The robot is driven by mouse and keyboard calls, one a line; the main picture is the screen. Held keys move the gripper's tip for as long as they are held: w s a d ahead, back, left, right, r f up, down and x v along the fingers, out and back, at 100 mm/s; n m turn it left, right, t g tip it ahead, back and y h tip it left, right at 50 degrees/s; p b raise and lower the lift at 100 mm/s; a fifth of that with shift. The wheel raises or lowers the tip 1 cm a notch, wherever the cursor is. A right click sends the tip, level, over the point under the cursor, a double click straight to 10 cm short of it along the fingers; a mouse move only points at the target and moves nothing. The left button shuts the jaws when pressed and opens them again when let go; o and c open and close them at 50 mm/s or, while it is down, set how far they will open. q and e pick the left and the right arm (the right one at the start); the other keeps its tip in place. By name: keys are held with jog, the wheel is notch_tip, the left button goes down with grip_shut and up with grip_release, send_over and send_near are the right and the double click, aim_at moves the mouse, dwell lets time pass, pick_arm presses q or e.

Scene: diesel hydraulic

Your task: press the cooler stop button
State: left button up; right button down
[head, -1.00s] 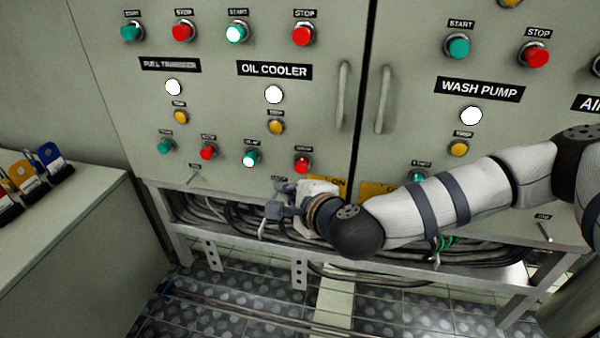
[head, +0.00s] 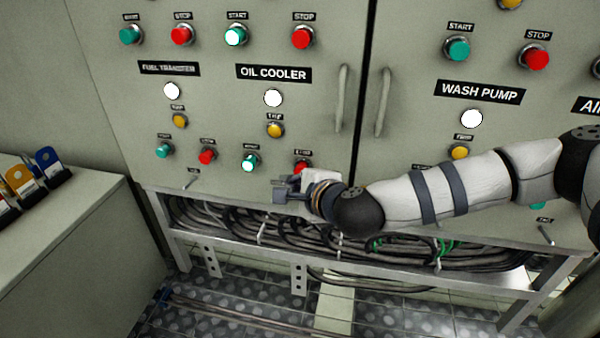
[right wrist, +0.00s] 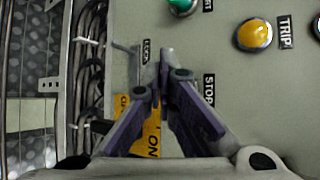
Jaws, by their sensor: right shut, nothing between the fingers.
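The red stop button (head: 302,166) of the oil cooler is at the lower right of the column under the OIL COOLER sign (head: 273,73). Its lower part is covered by my right gripper (head: 281,189), which is just below and in front of it. In the right wrist view the shut, empty fingers (right wrist: 165,62) lie just left of a STOP label (right wrist: 209,90) and hide the button there. Whether they touch the panel I cannot tell. The oil cooler's green start button (head: 250,163) is lit. My left gripper is not in view.
A yellow trip button (head: 275,130) and a white lamp (head: 273,98) sit above. Another red stop button (head: 303,38) is higher up. A door handle (head: 342,98) stands out to the right. Cables (head: 240,222) run in the open frame below the panel.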

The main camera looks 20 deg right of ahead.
dwell(0.8)
jog(key=shift+w+d, duration=0.25)
jog(key=shift+w, duration=0.1)
jog(key=shift+w+d, duration=0.3)
jog(key=shift+w, duration=0.15)
dwell(0.6)
dwell(0.4)
jog(key=shift+s+a+p, duration=0.45)
jog(key=shift+s+a, duration=0.1)
jog(key=shift+s, duration=0.25)
jog(key=shift+s+a+p, duration=0.45)
jog(key=shift+s+a, duration=0.25)
jog(key=shift+s, duration=0.35)
jog(key=shift+s+a+p, duration=0.4)
jog(key=shift+s+a, duration=0.3)
jog(key=shift+s, duration=0.35)
